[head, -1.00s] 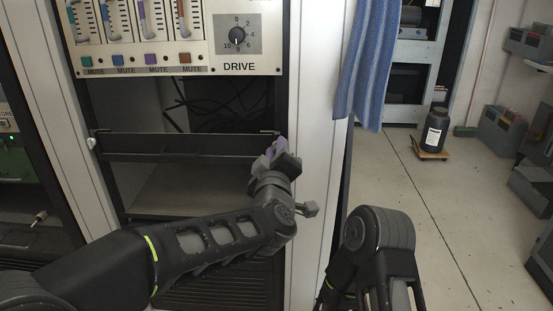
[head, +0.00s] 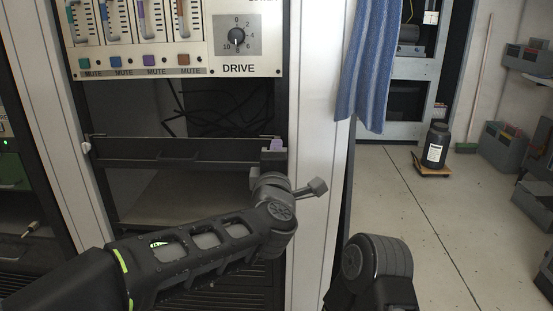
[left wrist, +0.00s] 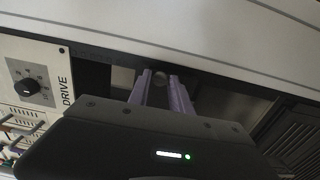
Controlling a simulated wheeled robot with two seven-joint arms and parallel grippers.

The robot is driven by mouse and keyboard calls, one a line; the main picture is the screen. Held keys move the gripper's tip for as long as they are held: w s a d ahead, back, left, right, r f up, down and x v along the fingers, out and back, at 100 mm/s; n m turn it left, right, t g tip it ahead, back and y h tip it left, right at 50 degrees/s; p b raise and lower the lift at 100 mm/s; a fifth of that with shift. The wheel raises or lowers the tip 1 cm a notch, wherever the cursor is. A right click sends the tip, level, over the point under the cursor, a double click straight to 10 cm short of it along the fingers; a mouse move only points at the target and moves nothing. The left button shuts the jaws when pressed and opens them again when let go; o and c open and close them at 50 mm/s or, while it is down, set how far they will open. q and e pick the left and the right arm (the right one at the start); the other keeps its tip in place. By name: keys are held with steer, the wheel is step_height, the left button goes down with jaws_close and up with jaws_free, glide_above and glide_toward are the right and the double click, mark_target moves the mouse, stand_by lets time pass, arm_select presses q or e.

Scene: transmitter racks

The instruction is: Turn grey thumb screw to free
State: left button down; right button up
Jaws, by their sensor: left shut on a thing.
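My left gripper (head: 277,146) is at the right end of a dark shelf-like panel (head: 180,150) in the rack. In the left wrist view its two purple fingers (left wrist: 161,84) stand on both sides of a small round grey thumb screw (left wrist: 160,77) and are shut on it. In the head view this screw is hidden behind the gripper. A pale knob (head: 86,147) sits at the panel's left end. My right gripper is out of view; only part of that arm shows at the bottom.
Above the open bay is a panel with a DRIVE dial (head: 236,37) and several coloured MUTE buttons. A white rack post (head: 318,130) stands right of the bay. A blue cloth (head: 370,70) hangs beside it.

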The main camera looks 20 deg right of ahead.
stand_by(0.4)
arm_select(q)
steer(key=c, duration=1.2)
jaws_free()
steer(key=shift+o, duration=0.2)
steer(key=p+v, duration=0.1)
steer(key=v, duration=0.7)
steer(key=shift+d+f, duration=0.1)
